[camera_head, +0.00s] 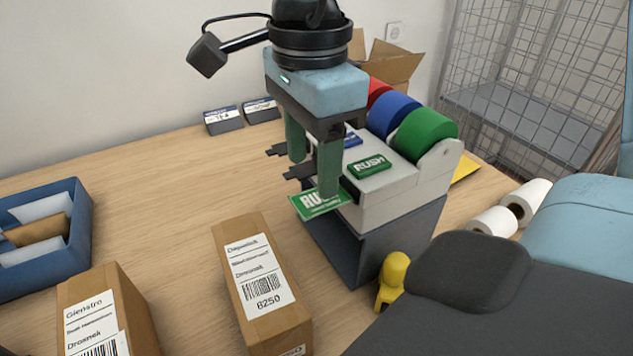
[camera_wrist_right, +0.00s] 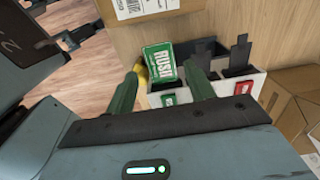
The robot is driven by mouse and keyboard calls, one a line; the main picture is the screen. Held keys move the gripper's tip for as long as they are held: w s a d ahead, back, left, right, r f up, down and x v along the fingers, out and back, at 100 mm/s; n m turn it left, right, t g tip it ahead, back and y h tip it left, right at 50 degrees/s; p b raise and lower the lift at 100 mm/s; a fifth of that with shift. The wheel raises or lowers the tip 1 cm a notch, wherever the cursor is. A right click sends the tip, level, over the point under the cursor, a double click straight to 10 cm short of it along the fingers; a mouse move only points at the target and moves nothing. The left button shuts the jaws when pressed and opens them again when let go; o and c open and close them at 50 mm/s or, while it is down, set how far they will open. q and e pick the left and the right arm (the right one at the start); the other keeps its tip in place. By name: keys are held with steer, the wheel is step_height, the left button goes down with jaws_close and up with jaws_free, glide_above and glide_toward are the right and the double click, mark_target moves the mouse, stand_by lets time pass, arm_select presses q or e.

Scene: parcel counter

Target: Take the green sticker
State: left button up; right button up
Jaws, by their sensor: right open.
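The green sticker (camera_head: 319,202), with white lettering, sticks out from the front of the label dispenser (camera_head: 392,207) below its green button (camera_head: 370,166). My right gripper (camera_head: 313,178) is open, its green fingers pointing down at the dispenser front. One finger covers part of the sticker in the head view. In the right wrist view the sticker (camera_wrist_right: 159,63) shows between the two open fingers (camera_wrist_right: 163,82), with a gap on both sides. I cannot tell how far the tips are above or below it.
Two dark tongues beside the sticker are empty. Red, blue and green rolls (camera_head: 426,137) sit on the dispenser. Cardboard parcels (camera_head: 237,238), a blue tray (camera_head: 88,225), a yellow object (camera_head: 393,281) and white rolls (camera_head: 494,222) surround it.

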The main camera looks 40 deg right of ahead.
mark_target(313, 201)
step_height(313, 201, down, 3)
steer(key=shift+f+b, duration=0.1)
steer(key=shift+b, duration=0.8)
steer(key=shift+f+b, duration=0.55)
arm_select(q)
steer(key=f, duration=0.3)
steer(key=shift+s, duration=0.25)
arm_select(e)
steer(key=shift+f, duration=0.1)
arm_select(q)
steer(key=shift+w+r, duration=0.1)
steer(key=shift+w, duration=0.05)
arm_select(e)
steer(key=shift+c, duration=0.3)
steer(key=c, duration=0.4)
arm_select(q)
steer(key=shift+s, duration=0.2)
